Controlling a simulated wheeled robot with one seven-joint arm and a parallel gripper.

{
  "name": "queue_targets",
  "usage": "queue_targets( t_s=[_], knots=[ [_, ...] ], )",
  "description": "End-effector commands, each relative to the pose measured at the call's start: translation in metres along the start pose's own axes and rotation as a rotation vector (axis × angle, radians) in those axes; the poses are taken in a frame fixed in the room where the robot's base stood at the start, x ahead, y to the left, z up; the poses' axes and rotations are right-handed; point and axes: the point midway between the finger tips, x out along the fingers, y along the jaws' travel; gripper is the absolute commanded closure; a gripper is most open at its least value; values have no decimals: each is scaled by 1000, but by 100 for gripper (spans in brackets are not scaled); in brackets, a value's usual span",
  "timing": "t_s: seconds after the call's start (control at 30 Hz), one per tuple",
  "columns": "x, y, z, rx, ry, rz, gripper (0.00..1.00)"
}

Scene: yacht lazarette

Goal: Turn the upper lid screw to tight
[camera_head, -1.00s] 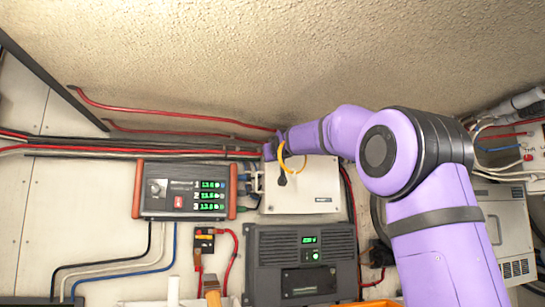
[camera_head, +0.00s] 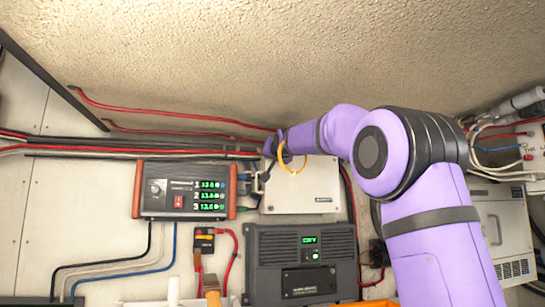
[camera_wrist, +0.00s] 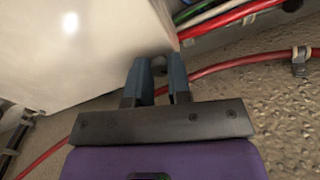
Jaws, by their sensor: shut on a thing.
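The white box (camera_head: 310,195) with the lid is mounted on the wall, partly covered at its upper left by my wrist. In the wrist view its pale glossy face (camera_wrist: 70,50) fills the upper left. My gripper (camera_wrist: 158,72) has its two dark fingers on either side of a small grey round piece, the upper lid screw (camera_wrist: 160,65), at the box's edge. The fingers are shut on it. Most of the screw is hidden between the fingers, and its slot or mark cannot be seen. In the head view my wrist hides the screw and fingertips.
Red cables (camera_head: 170,112) run along the wall above the box. A panel with green digits (camera_head: 185,190) stands to the left, and a dark grey unit (camera_head: 300,265) sits below. In the wrist view a red cable (camera_wrist: 230,65) passes close behind the fingers.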

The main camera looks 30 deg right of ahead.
Motion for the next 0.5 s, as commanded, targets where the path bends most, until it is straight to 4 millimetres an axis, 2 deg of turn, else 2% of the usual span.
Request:
queue_targets(
  t_s=[0.5],
  knots=[
    [0, -1, 1, 491, -2, -1, 100]
  ],
)
